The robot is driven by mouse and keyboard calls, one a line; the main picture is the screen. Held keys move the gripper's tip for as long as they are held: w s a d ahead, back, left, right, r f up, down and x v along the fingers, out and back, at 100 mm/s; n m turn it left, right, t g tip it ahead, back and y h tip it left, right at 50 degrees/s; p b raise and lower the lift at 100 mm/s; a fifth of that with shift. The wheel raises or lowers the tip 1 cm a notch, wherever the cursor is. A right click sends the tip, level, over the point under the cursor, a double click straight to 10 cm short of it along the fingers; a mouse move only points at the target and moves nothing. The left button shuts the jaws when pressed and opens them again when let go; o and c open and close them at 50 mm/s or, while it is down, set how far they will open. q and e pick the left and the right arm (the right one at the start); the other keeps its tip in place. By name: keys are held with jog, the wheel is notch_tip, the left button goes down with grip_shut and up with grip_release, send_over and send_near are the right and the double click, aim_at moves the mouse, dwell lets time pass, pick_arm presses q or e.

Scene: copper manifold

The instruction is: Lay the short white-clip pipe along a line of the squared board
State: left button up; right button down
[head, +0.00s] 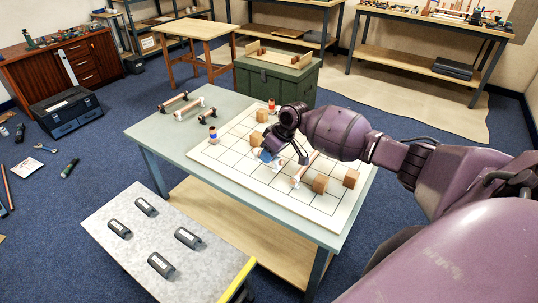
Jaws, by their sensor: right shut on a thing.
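The squared board (232,153) is white with dark grid lines and lies on the grey-green table. My right gripper (268,157) is low over the middle of the board, pointing down, with a blue part at its fingers. It is shut on what looks like the short white-clip pipe (280,162); the hand hides most of it, and I cannot tell whether it touches the board. Another copper piece with white clips (297,181) shows just right of the gripper, partly behind my arm. My left gripper is not in view.
Wooden blocks (320,184) stand on the board, with another (262,116) at its far side. Several clipped pipes (188,109) lie on the table's left. The board's left and front squares are clear.

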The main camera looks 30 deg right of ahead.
notch_tip(320, 180, down, 6)
jog(key=b, duration=0.5)
jog(key=shift+f+b, duration=0.25)
jog(key=shift+b, duration=0.1)
jog(key=shift+f, duration=1.25)
jog(key=shift+b, duration=0.3)
jog(key=shift+f, duration=0.1)
jog(key=shift+f, duration=0.3)
jog(key=c, duration=0.9)
grip_release()
jog(key=shift+c, duration=0.2)
jog(key=shift+o, duration=0.2)
